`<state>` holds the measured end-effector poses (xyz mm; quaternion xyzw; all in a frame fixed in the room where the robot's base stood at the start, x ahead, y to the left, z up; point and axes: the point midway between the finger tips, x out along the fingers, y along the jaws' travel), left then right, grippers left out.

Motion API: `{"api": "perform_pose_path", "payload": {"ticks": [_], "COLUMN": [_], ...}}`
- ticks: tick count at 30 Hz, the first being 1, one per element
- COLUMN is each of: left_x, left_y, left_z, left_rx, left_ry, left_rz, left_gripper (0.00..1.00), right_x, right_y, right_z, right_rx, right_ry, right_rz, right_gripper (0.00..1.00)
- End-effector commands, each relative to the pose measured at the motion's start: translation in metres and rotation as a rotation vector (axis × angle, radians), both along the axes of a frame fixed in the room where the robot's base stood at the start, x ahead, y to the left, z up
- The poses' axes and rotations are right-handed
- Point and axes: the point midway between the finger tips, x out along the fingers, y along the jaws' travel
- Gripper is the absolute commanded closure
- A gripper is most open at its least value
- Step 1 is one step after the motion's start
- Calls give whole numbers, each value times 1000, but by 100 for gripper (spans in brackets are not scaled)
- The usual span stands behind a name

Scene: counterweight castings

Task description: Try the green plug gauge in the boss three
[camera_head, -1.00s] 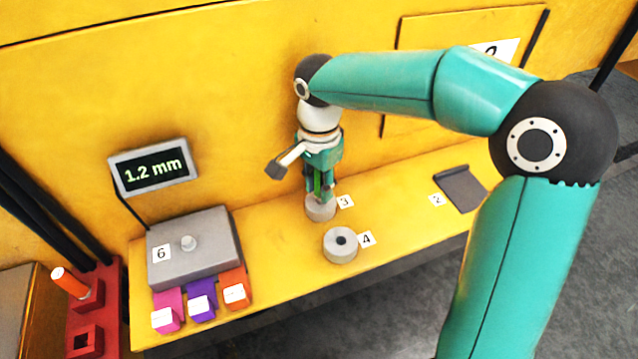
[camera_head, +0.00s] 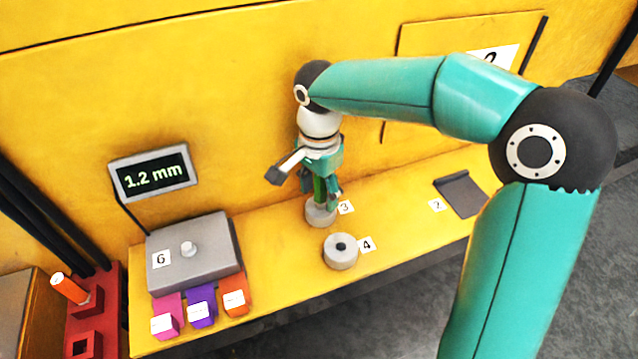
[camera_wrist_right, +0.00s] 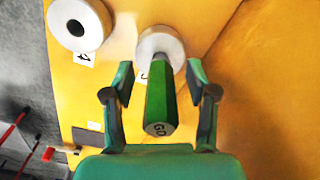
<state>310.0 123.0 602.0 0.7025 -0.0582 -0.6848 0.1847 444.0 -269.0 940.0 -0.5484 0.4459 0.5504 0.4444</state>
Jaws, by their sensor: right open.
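The green plug gauge (camera_wrist_right: 160,106), its end marked "GO", stands upright at boss three (camera_wrist_right: 162,41), a grey round boss beside the "3" label. In the head view the gauge (camera_head: 319,189) shows between the fingers above boss three (camera_head: 320,215). How deep it sits in the bore is hidden. My right gripper (camera_wrist_right: 158,82) is open, with one finger on each side of the gauge and a gap to each; it also shows in the head view (camera_head: 320,190), pointing down. My left gripper is not in view.
Boss four (camera_head: 341,252), with an open dark bore, stands just in front. A grey box labelled 6 (camera_head: 195,255) and a display reading 1.2 mm (camera_head: 154,174) are at left, with pink, purple and orange blocks (camera_head: 201,308) before the box. A dark plate (camera_head: 460,194) lies right.

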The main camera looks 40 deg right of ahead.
Motion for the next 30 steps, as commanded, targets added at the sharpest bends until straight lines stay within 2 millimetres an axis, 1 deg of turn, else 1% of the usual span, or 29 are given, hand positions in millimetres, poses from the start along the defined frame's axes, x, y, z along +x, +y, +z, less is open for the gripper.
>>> {"api": "perform_pose_path", "payload": {"ticks": [5,8,15,18,23,26,30], "left_x": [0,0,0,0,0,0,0], "left_y": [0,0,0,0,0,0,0], "left_z": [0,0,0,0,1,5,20], "left_rx": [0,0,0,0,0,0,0], "left_ry": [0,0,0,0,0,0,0], "left_rz": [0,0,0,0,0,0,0], "left_gripper": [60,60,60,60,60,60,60], "right_x": [1,1,2,2,2,1,1], "right_y": [0,0,0,1,0,1,0], "right_z": [13,29,77,95,113,123,139], "right_rx": [0,1,0,1,1,0,0], "right_ry": [-4,-7,-6,-5,-3,-2,-1], "right_rz": [0,0,0,1,0,0,0], "right_gripper": [43,43,43,43,43,43,43]}}
